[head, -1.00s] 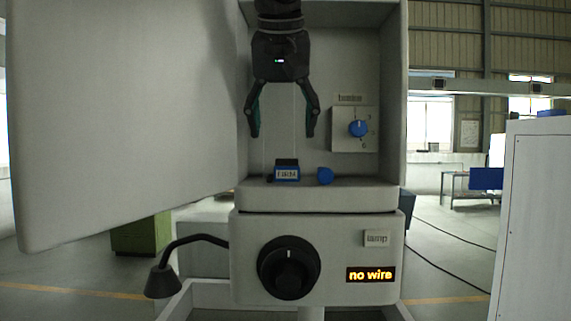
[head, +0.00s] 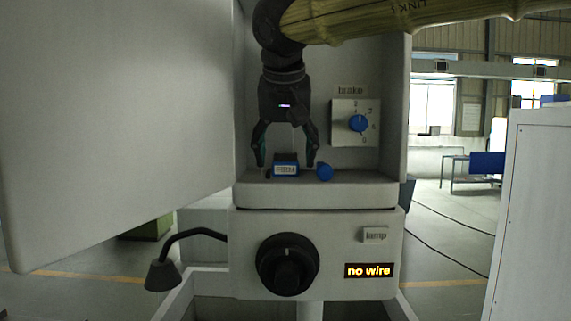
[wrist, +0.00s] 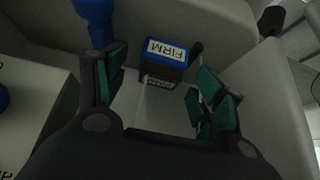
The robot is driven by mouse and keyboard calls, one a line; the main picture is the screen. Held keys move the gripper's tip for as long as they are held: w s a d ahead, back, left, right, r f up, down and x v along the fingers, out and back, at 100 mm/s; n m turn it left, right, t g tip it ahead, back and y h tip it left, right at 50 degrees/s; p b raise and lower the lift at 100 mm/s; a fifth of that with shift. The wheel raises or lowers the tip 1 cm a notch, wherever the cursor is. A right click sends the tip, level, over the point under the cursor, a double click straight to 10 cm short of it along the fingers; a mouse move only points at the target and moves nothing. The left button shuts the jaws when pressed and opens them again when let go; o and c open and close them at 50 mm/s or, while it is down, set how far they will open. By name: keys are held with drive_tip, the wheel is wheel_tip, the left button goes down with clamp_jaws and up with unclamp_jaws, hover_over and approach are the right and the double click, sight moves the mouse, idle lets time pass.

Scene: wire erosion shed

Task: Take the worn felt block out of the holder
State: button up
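A small blue block (head: 286,169) with a white label sits on the ledge inside the open cabinet. In the wrist view its label reads FIRM, and a dark piece (wrist: 160,82) with a small pale label adjoins this blue block (wrist: 172,50). I cannot tell which part is the felt and which the holder. My gripper (head: 285,163) points down over them, open, its fingertips either side of the block in the head view. In the wrist view my gripper (wrist: 158,76) shows green pads standing apart with nothing held between them.
A blue knob (head: 324,172) stands close by the right fingertip. A brake dial (head: 357,123) is on the back wall. The open door (head: 115,130) stands at the left. Below are a black knob (head: 287,266) and a display (head: 369,270) reading "no wire".

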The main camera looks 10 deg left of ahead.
drive_tip(key=c, duration=0.3)
drive_tip(key=shift+w+f, duration=0.1)
drive_tip(key=shift+w, duration=0.1)
drive_tip(key=c, duration=0.6)
drive_tip(key=shift+c, duration=0.2)
